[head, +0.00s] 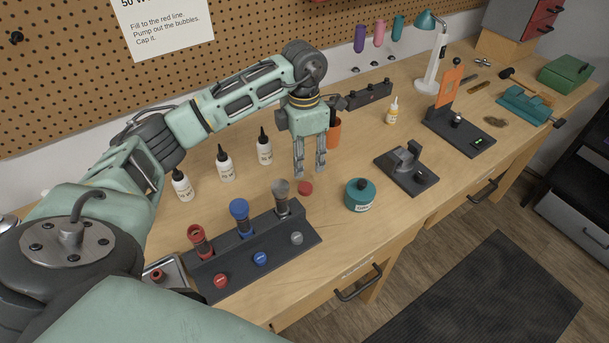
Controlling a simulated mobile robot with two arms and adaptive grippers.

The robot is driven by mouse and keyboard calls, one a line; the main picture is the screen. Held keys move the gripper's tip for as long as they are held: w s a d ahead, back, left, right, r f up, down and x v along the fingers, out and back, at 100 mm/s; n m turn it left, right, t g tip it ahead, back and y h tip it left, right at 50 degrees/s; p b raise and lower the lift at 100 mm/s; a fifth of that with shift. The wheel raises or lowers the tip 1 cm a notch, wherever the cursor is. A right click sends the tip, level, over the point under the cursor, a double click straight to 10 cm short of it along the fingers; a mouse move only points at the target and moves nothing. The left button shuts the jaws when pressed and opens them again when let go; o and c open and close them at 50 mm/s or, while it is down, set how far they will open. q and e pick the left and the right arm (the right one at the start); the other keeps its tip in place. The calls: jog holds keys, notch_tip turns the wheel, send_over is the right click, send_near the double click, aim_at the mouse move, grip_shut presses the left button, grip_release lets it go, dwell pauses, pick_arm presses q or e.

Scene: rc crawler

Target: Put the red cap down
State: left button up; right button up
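A small round red cap (305,188) shows on the wooden bench just below and in front of the fingertips of my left gripper (310,172). The gripper points down, with its two fingers apart and a visible gap between them. The cap looks separate from the fingers, though its exact distance from the tips is hard to tell. A dark stand (252,249) holds a red shock (200,241), a blue shock (241,217) and a grey shock (281,196) upright. A red piece (221,281) sits on the stand's front ledge. My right gripper is not in view.
A teal jar (360,195) stands right of the red cap, with a dark fixture (407,169) beyond it. White dropper bottles (224,163) stand behind the stand. An orange cup (334,132) is behind the gripper. Bare wood lies between the cap and the jar.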

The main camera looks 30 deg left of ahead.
pick_arm(q)
notch_tip(320, 180, up, 4)
jog(key=shift+f, duration=0.2)
dwell(0.4)
